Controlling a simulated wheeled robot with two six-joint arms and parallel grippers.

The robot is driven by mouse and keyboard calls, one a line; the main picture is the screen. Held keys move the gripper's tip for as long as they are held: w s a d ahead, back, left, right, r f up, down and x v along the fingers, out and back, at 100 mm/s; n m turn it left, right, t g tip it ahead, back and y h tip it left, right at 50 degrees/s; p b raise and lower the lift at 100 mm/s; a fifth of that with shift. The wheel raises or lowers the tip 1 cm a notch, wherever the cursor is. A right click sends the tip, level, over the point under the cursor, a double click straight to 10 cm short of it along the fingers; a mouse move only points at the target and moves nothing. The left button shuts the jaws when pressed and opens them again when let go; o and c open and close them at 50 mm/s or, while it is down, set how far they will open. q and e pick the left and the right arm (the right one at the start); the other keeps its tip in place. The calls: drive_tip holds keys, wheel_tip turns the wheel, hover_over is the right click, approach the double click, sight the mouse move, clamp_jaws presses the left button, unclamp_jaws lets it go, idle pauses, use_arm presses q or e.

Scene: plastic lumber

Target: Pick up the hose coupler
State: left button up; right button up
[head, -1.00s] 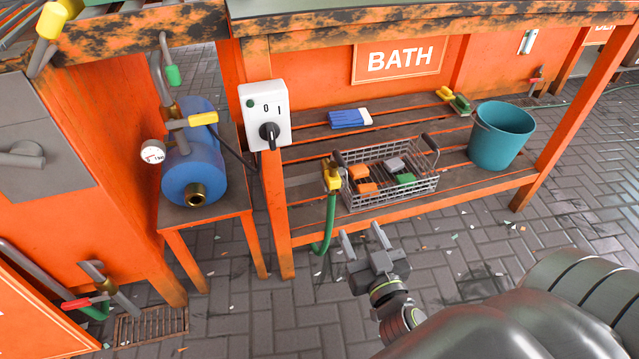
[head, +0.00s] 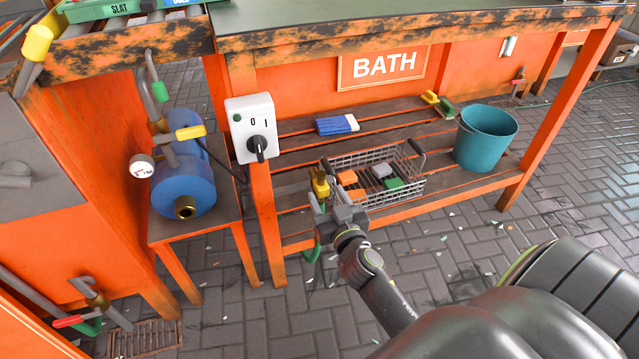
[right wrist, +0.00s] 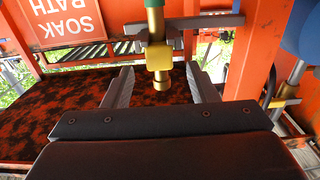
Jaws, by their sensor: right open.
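The hose coupler is a yellow and brass fitting (head: 320,184) on a green hose, at the left front edge of the slatted shelf. In the right wrist view the coupler (right wrist: 160,58) hangs centred in the gap between the fingers, toward their tips, in front of a dark bracket (right wrist: 190,22). My right gripper (head: 323,203) is open, with its fingers just at the coupler in the head view and partly covering the hose. I see no grip on it. My left gripper is not in view.
A wire basket (head: 385,203) with sponges stands just right of the coupler. A white switch box (head: 248,112) and orange post (head: 264,215) are at its left. A blue tank (head: 184,182) sits further left. A teal bucket (head: 484,140) is at the right.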

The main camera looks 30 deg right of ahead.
sight(324, 190)
drive_tip(key=shift+x, duration=1.85)
drive_tip(key=c, duration=1.1)
drive_tip(key=shift+c, duration=0.2)
drive_tip(key=shift+r, duration=0.1)
